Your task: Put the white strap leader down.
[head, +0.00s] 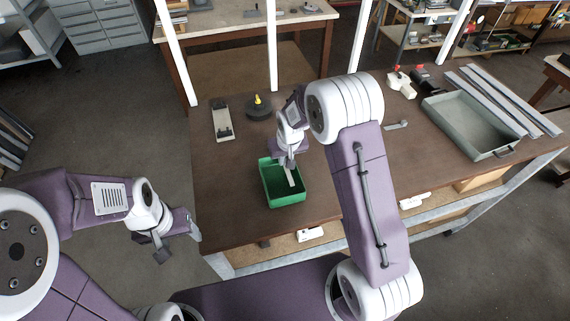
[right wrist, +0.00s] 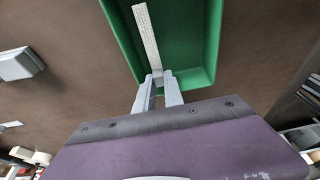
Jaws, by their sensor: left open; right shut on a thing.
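The white strap leader (right wrist: 147,35) is a thin, flat, pale strip. My right gripper (right wrist: 158,76) is shut on its near end, and the strip reaches out over the green tray (right wrist: 205,76). In the head view the right gripper (head: 288,163) is above the green tray (head: 287,202), with the strap leader (head: 292,178) pointing down into it. I cannot tell whether the strip touches the tray floor. My left gripper (head: 162,250) is open and empty, beside the left edge of the table and away from the tray.
The brown table (head: 228,190) also holds a pale flat fixture (head: 221,119), a dark round base with a yellow top (head: 258,105), a large grey tray (head: 470,122), long metal profiles (head: 512,98) and red-and-white items (head: 401,84). The table is clear left of the green tray.

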